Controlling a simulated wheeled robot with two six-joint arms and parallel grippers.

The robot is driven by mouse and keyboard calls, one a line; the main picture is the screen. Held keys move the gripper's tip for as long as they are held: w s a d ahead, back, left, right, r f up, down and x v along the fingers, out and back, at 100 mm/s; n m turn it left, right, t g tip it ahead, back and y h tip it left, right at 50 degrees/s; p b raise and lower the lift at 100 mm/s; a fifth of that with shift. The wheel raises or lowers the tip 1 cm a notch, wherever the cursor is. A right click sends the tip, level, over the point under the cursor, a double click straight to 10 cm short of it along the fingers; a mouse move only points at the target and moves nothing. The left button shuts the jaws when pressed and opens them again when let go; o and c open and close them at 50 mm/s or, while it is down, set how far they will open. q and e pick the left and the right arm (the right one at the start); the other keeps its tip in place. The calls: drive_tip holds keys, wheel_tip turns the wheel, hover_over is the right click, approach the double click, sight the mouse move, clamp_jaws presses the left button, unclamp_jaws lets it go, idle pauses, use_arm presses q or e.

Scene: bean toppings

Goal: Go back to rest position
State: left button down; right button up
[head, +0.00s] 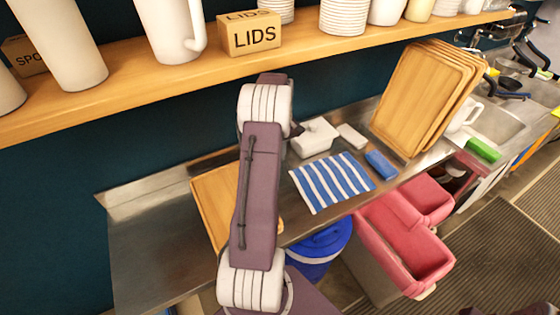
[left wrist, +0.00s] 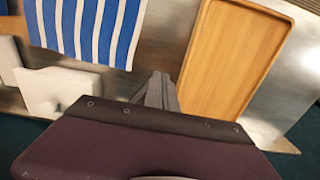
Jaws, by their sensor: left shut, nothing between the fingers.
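My left gripper (left wrist: 160,92) shows in the left wrist view, its fingers together with nothing between them. It hangs above the metal counter, between the striped cloth and the wooden tray as seen there. In the head view my arm rises through the middle of the picture and its gripper is hidden behind the links. My right gripper is in neither view.
A steel counter (head: 150,245) holds a wooden tray (head: 212,200), a blue-striped cloth (head: 330,182), a white box (head: 314,139) and leaning wooden boards (head: 415,95). A shelf (head: 120,105) with cups and a LIDS box (head: 250,35) runs above. Pink bins (head: 400,245) stand below.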

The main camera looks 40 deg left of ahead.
use_arm(q)
drive_tip(key=w+d+r+m+b, duration=0.1)
drive_tip(key=w+d+r, duration=0.1)
drive_tip(key=d, duration=0.2)
drive_tip(key=w+d+r+m, duration=0.1)
drive_tip(key=w+d+r, duration=0.1)
drive_tip(key=w+d, duration=0.15)
drive_tip(key=s+d+m+t+b, duration=0.1)
drive_tip(key=s+d+m, duration=0.3)
drive_tip(key=d, duration=0.9)
drive_tip(key=s+d+f+m, duration=0.3)
drive_tip(key=s+d+m, duration=0.1)
drive_tip(key=s, duration=0.2)
drive_tip(key=s+d+f+m, duration=0.3)
drive_tip(key=s+d+m, duration=0.1)
drive_tip(key=s, duration=0.3)
drive_tip(key=shift+d+f+b, duration=0.3)
drive_tip(key=shift+f+b, duration=0.05)
drive_tip(key=shift+b, duration=0.1)
drive_tip(key=shift+s, duration=0.15)
